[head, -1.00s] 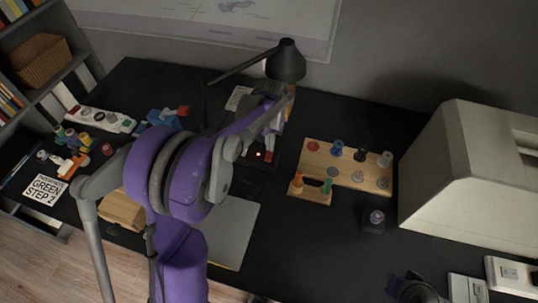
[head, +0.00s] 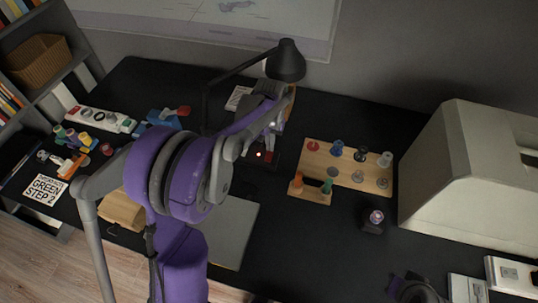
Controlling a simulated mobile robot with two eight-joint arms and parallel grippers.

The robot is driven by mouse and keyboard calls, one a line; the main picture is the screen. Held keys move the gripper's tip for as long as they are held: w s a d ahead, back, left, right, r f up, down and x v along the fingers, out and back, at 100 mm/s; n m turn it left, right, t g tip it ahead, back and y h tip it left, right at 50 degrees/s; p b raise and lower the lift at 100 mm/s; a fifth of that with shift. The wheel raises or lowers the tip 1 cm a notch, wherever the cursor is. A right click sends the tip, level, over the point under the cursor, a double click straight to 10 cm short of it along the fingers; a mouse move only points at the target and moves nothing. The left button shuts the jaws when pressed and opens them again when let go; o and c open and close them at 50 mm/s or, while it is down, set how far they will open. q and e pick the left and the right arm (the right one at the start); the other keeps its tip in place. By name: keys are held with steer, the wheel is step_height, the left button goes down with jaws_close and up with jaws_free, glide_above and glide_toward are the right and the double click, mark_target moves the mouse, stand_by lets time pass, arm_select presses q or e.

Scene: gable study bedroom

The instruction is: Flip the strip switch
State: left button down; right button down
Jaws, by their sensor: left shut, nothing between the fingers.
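My left arm comes in from the left and reaches across the desk. Its gripper (head: 270,132) is shut and empty, pointing down at a small dark unit with a red-lit spot (head: 259,155), which looks like the strip's switch. The fingertips are just above or beside it; I cannot tell whether they touch. My arm and gripper hide part of the unit. A white strip (head: 98,119) with several round coloured parts lies at the far left of the desk. My right gripper is not clearly seen.
A black lamp (head: 286,62) stands close behind the gripper. A large pale machine (head: 470,180) fills the right side. A grey sheet (head: 232,230) lies in front.

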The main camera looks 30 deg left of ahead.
arm_select(q)
steer(key=shift+f+b, duration=0.65)
steer(key=shift+f, duration=0.3)
stand_by(0.6)
steer(key=shift+r, duration=0.1)
steer(key=shift+r+p, duration=2)
steer(key=shift+r, duration=1.5)
